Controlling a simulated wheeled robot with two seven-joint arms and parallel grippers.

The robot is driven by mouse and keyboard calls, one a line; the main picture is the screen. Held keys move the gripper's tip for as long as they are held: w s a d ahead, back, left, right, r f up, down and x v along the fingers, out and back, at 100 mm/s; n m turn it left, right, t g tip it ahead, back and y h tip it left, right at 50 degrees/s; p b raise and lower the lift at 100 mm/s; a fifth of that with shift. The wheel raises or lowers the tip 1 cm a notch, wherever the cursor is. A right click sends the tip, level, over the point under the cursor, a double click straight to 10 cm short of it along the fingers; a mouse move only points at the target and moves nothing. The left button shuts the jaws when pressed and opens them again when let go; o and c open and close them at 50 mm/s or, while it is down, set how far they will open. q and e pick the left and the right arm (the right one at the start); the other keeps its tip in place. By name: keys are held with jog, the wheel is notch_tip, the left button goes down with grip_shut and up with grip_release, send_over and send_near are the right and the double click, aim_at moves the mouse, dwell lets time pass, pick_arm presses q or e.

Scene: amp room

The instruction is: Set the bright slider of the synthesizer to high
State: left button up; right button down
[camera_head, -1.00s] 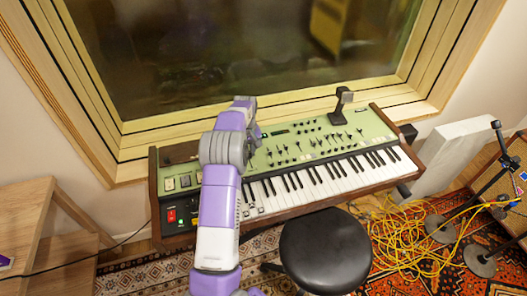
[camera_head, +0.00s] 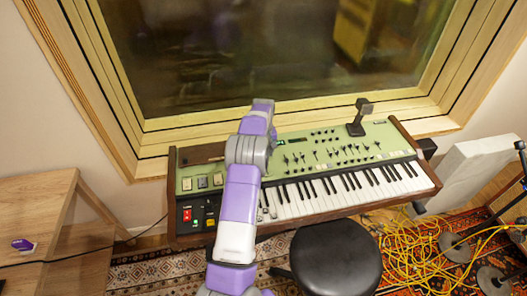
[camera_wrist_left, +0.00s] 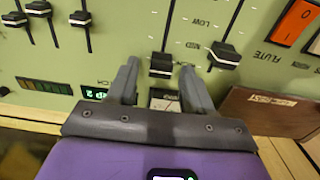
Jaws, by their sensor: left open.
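The synthesizer (camera_head: 345,180) has a pale green panel with several dark sliders above its keys. My left arm reaches over the panel's left part in the head view and hides some controls. Its fingers are hidden there. In the left wrist view my left gripper (camera_wrist_left: 160,78) is open over the panel, with a black slider cap (camera_wrist_left: 161,65) appearing between its fingertips. I cannot tell whether they touch. Another slider (camera_wrist_left: 224,56) is just right of the fingers. Upside-down "LOW" and "MID" labels show nearby. I cannot make out a "bright" label. My right gripper is out of view.
A black stool (camera_head: 335,258) stands in front of the keys. A black block-like device (camera_head: 360,115) stands at the panel's back edge. A wooden table (camera_head: 40,215) is at left; yellow cables (camera_head: 415,255) cover the rug at right. The window frame is behind.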

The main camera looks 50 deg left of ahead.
pick_arm(q)
notch_tip(320, 180, up, 8)
jog(key=shift+f+p, duration=0.2)
jog(key=shift+p, duration=0.85)
